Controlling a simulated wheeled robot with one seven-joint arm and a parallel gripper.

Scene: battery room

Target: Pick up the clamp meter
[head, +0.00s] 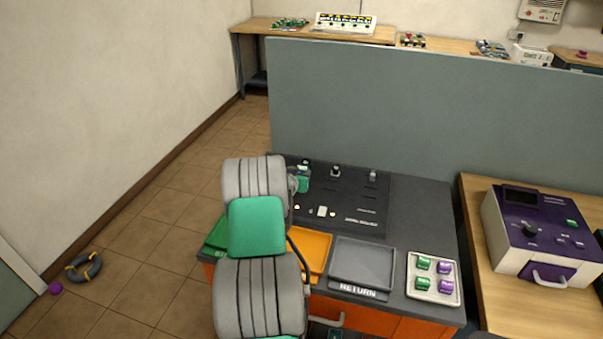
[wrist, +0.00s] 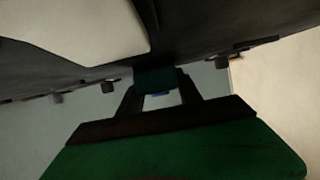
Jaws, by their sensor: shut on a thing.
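My gripper (wrist: 158,92) reaches over the dark work surface at the far left of the black panel in the head view. Its fingers are shut on a small dark green thing (wrist: 155,78), which I take to be the clamp meter. Only a small part of it shows between the fingertips, with a pale and blue patch below. In the head view my arm hides much of the area around my gripper (head: 302,182), and the clamp meter cannot be made out clearly there.
The black panel (head: 347,203) carries small upright fittings. In front are an orange tray (head: 314,250), a grey RETURN tray (head: 362,262) and a white tray (head: 434,291) with green and purple pieces. A grey partition (head: 420,110) stands behind. A purple-white machine (head: 540,235) is at right.

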